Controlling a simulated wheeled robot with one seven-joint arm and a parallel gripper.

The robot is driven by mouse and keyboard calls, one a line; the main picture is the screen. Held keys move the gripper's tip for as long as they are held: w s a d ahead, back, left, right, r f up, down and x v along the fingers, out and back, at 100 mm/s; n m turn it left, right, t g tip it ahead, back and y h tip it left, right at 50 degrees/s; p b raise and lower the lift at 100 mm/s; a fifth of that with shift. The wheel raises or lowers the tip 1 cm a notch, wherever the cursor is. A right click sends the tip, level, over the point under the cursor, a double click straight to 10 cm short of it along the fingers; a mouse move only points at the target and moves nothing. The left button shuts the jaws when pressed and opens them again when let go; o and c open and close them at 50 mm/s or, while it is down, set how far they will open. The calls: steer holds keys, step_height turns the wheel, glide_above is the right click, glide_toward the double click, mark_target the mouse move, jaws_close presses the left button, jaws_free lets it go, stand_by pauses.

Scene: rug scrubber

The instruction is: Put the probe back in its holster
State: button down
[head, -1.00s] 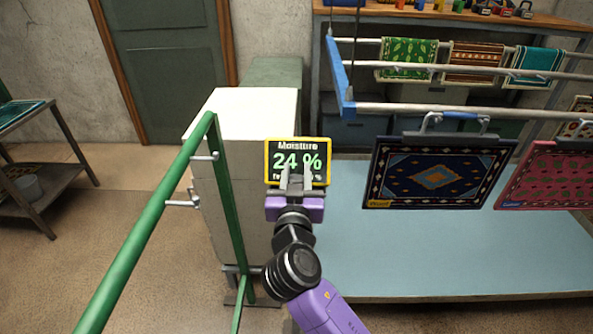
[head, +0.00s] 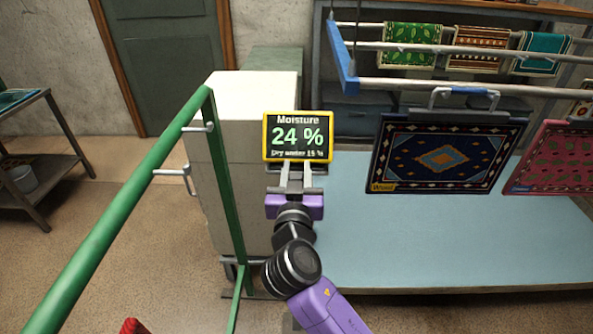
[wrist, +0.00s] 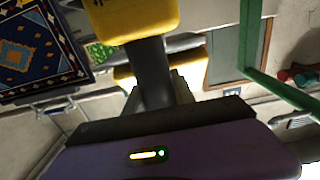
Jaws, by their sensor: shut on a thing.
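The moisture probe has a yellow block (wrist: 135,15) and a dark grey grip, which show in the wrist view. My gripper (head: 291,170) is shut on the dark grip (wrist: 150,75), with more yellow behind its fingers. In the head view a yellow-framed display (head: 297,137) stands just beyond my fingertips. It reads "Moisture 24 %" and "Dry under 15 %". It hides what lies behind it. I cannot make out a holster for certain in either view.
A green rail (head: 130,195) with metal hooks (head: 175,176) runs at the left, beside a pale cabinet (head: 205,165). Hanging rugs (head: 438,155) are at the right, over a wide pale blue surface (head: 430,245).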

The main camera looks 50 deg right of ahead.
steer(key=c, duration=1)
jaws_free()
steer(key=shift+o, duration=0.2)
steer(key=shift+s+a, duration=0.1)
steer(key=shift+a, duration=0.1)
steer(key=b+v, duration=0.2)
steer(key=v, duration=0.5)
steer(key=shift+s, duration=0.15)
steer(key=shift+a, duration=0.15)
